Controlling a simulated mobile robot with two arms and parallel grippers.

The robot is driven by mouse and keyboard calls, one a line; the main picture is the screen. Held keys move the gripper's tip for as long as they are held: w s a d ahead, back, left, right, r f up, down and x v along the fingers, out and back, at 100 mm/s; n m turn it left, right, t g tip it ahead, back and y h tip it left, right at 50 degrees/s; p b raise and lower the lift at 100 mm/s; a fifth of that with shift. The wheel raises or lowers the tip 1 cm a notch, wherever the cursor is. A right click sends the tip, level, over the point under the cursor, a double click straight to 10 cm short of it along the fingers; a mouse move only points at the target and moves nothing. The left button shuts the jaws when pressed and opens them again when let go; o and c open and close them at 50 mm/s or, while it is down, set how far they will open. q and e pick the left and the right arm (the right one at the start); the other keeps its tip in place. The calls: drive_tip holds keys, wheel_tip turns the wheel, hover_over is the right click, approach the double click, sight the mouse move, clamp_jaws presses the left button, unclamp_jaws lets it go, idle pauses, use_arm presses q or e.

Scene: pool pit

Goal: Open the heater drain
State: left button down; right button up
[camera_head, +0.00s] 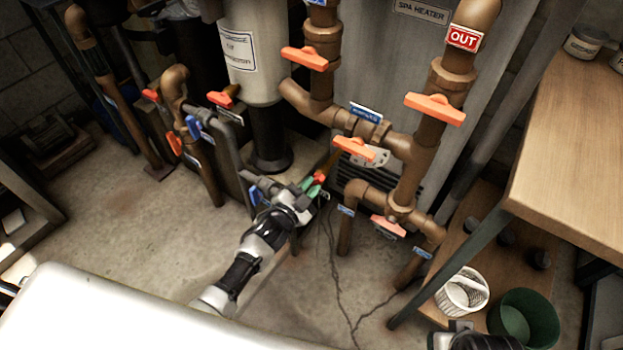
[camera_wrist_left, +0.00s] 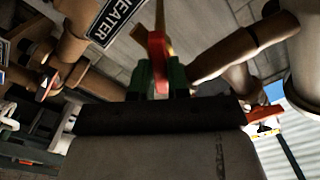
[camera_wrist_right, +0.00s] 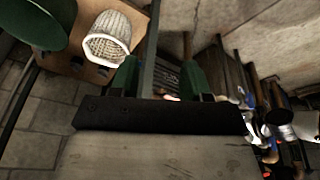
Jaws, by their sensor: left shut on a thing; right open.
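My left gripper (camera_head: 315,188) is low in front of the heater. Its green fingers are shut on a small red valve handle (camera_head: 319,177) beside a tan stem. In the left wrist view the red handle (camera_wrist_left: 157,60) stands upright between the fingers. I cannot read a drain label on this valve, and the fingers partly hide it. The heater (camera_head: 405,60) is the grey cabinet with the "SPA HEATER" sign. My right gripper (camera_wrist_right: 158,75) is open and empty in the right wrist view, with a grey post beyond it; only its arm shows at the head view's bottom edge.
Brown pipes with orange handles (camera_head: 435,108) stand above and right of my left gripper. A wooden bench (camera_head: 570,150) is at right, with a white basket (camera_head: 462,292) and green bucket (camera_head: 523,320) below. Floor at left is clear.

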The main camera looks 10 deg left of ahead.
use_arm(q)
drive_tip(key=n+p, duration=0.2)
drive_tip(key=n, duration=0.6)
drive_tip(key=shift+p, duration=0.3)
drive_tip(key=c, duration=1)
unclamp_jaws()
use_arm(e)
wheel_tip(320, 180, down, 10)
drive_tip(key=shift+w+a+g, duration=0.15)
drive_tip(key=shift+w+g, duration=0.05)
drive_tip(key=shift+g, duration=0.1)
drive_tip(key=shift+r, duration=0.1)
use_arm(q)
drive_tip(key=p+v, duration=0.3)
drive_tip(key=v, duration=0.4)
use_arm(e)
drive_tip(key=s+f, duration=0.5)
drive_tip(key=f, duration=0.5)
drive_tip(key=shift+d+f+g, duration=0.2)
drive_tip(key=shift+d+g, duration=0.2)
